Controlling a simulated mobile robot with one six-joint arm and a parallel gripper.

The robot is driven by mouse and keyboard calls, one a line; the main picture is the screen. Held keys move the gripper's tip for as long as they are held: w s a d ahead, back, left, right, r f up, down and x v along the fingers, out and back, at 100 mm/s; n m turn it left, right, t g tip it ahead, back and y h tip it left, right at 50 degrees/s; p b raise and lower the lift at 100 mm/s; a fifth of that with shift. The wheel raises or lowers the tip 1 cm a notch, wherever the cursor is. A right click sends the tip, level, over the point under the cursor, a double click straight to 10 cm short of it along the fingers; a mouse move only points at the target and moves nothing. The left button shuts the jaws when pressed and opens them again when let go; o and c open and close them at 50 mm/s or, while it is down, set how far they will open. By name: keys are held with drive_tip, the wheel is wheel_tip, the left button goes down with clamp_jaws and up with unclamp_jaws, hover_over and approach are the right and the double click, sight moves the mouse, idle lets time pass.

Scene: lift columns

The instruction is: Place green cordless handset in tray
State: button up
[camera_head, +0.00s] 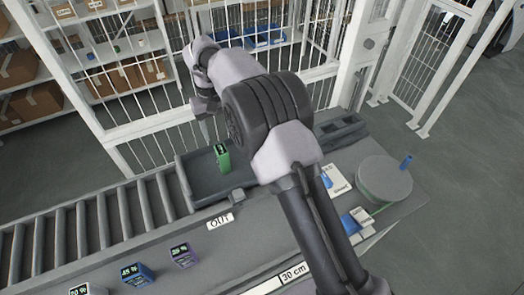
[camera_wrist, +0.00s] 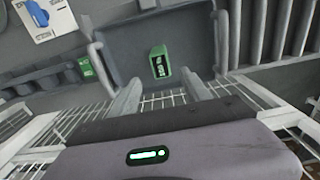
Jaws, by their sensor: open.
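The green handset (camera_head: 222,157) is in the dark grey tray (camera_head: 202,190) at the end of the roller conveyor, and looks upright there. In the wrist view the handset (camera_wrist: 160,63) is inside the tray (camera_wrist: 112,58), apart from the tray's side walls. My gripper (camera_wrist: 163,84) is open and empty, its two fingers spread on the near side of the handset with a visible gap to it. In the head view my gripper (camera_head: 205,104) is above and behind the tray, with its fingertips hard to make out.
A roller conveyor (camera_head: 85,235) runs left from the tray. Small devices with lit displays (camera_head: 138,274) stand on the front counter near the OUT label (camera_head: 220,221). A round grey disc (camera_head: 384,178) is at right. A white wire fence (camera_head: 150,143) stands close behind the tray.

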drive_tip(key=s+d+r+m+t+y, duration=0.1)
drive_tip(key=s+d+r, duration=0.1)
drive_tip(key=d+r, duration=0.4)
drive_tip(key=s+d+r+m, duration=0.2)
drive_tip(key=d+r, duration=0.1)
drive_tip(key=r, duration=0.5)
drive_tip(key=s+d+r+m+t, duration=0.2)
drive_tip(key=s+d+r, duration=0.5)
drive_tip(key=s+d, duration=0.3)
drive_tip(key=s+d+f+m+t, duration=0.1)
drive_tip(key=s+d+m, duration=0.1)
drive_tip(key=s, duration=0.6)
drive_tip(key=s+d+f+m+t+y, duration=0.1)
drive_tip(key=s+d+f+m, duration=0.1)
drive_tip(key=s, duration=0.7)
drive_tip(key=shift+s+d+f+m+t, duration=0.2)
drive_tip(key=shift+s+f+m+t, duration=0.1)
drive_tip(key=shift+t, duration=0.1)
